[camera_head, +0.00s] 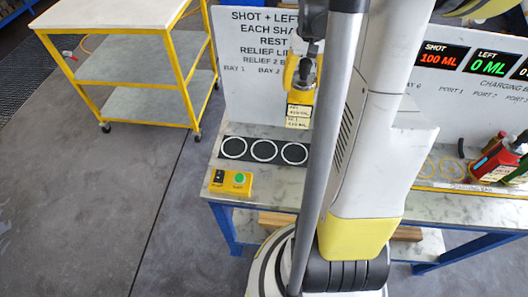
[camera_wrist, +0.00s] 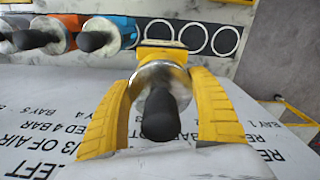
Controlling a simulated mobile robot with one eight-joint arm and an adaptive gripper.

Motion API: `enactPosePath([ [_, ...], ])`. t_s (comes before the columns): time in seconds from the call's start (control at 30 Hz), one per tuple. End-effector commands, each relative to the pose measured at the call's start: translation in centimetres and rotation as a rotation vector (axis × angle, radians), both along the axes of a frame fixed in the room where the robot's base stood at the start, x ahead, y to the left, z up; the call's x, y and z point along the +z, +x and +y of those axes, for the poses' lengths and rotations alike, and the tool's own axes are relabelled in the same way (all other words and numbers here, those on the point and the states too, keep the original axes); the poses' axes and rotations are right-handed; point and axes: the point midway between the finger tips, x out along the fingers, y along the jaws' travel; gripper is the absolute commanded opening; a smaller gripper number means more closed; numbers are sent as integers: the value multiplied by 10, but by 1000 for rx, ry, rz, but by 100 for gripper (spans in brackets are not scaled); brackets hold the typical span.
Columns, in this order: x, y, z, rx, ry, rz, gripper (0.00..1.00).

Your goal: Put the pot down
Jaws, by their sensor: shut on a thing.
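The pot (camera_wrist: 160,115) has a dark rounded handle, a metallic upper part and yellow below it in the wrist view. My gripper (camera_wrist: 162,78) has its yellow fingers closed on both sides of the metallic part. In the head view the pot shows as a yellow body with pale labels (camera_head: 299,115) under my gripper (camera_head: 302,78), in front of the sign board. A black strip with white rings (camera_head: 265,150) lies on the bench; three empty rings show left of my arm.
In the wrist view an orange pot (camera_wrist: 68,25) and a blue pot (camera_wrist: 125,25) with dark handles stand left of the held pot. A yellow button box (camera_head: 231,182) sits at the bench's front left. Red and green containers (camera_head: 500,158) stand far right.

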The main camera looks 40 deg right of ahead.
Motion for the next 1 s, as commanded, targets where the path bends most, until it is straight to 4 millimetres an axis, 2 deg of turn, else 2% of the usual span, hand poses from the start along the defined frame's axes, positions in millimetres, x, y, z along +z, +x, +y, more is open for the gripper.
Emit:
enactPosePath([
  [0.03, -9, 1, 0, 0, -1, -1, 28],
  [0.13, -17, 2, 3, 2, -1, -1, 28],
  [0.23, -26, 8, 16, 3, -1, -1, 28],
  [0.5, -62, 33, 71, 5, -1, -1, 28],
  [0.7, -80, 46, 99, 3, -1, -1, 28],
  [0.87, -86, 49, 106, 0, -1, -1, 28],
  [1.0, -99, 49, 106, -1, -1, -1, 28],
])
